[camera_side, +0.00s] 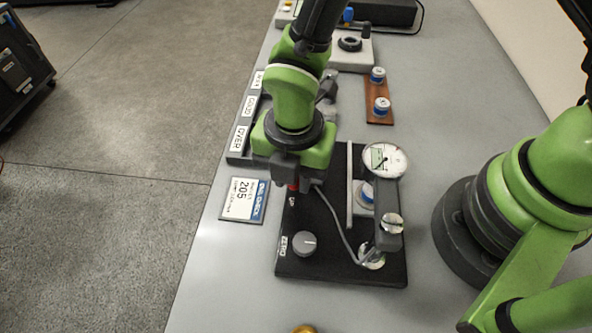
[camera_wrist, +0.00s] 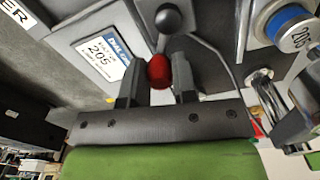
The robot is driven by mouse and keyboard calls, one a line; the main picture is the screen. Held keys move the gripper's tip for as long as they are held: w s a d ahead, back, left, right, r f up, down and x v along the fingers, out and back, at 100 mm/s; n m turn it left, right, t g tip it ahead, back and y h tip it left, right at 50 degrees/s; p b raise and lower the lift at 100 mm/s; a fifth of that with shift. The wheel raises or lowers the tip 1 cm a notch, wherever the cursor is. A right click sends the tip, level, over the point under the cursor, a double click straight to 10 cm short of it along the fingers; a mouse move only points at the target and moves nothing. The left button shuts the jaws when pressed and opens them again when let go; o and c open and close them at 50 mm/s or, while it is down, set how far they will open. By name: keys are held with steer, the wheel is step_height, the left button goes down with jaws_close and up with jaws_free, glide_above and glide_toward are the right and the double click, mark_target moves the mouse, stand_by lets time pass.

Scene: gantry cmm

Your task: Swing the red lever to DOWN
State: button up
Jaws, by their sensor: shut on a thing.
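The red lever (camera_side: 293,187) is on the left part of a black fixture board (camera_side: 340,272), mostly hidden under my gripper in the side view. A white mark that seems to read UP is printed just below it. My gripper (camera_side: 300,186) is low over the board, at the lever. In the wrist view the lever's rounded red end (camera_wrist: 159,71) sits between the two fingers of my gripper (camera_wrist: 158,88), which is shut on it. The lever's exact angle and any DOWN mark cannot be made out.
The board also carries a grey ZERO knob (camera_side: 304,243), a round dial gauge (camera_side: 385,160), a blue-topped cylinder (camera_side: 366,193) and a grey cable. A card reading 205 (camera_side: 243,200) lies left of it. A labelled grey tray (camera_side: 237,156) stands behind-left.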

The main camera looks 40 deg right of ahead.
steer(key=m, duration=0.1)
steer(key=w+m, duration=0.1)
steer(key=m, duration=0.2)
steer(key=shift+w+a, duration=0.1)
steer(key=shift+w, duration=0.15)
steer(key=m, duration=0.1)
steer(key=w+m, duration=0.1)
steer(key=m, duration=0.2)
steer(key=w+d+m, duration=0.1)
steer(key=m, duration=0.1)
steer(key=shift+m, duration=0.3)
steer(key=m, duration=0.1)
steer(key=w+m, duration=0.1)
steer(key=m, duration=0.1)
steer(key=shift+d+m, duration=0.3)
steer(key=shift+d, duration=0.1)
steer(key=m, duration=0.1)
steer(key=d+m, duration=0.1)
steer(key=m, duration=0.3)
steer(key=shift+w+d, duration=0.3)
steer(key=shift+d, duration=0.1)
steer(key=m, duration=0.2)
steer(key=d+m, duration=0.1)
steer(key=m, duration=0.2)
steer(key=shift+s+d+m, duration=0.1)
steer(key=shift+d+m, duration=0.3)
steer(key=o, duration=0.9)
steer(key=shift+o, duration=0.2)
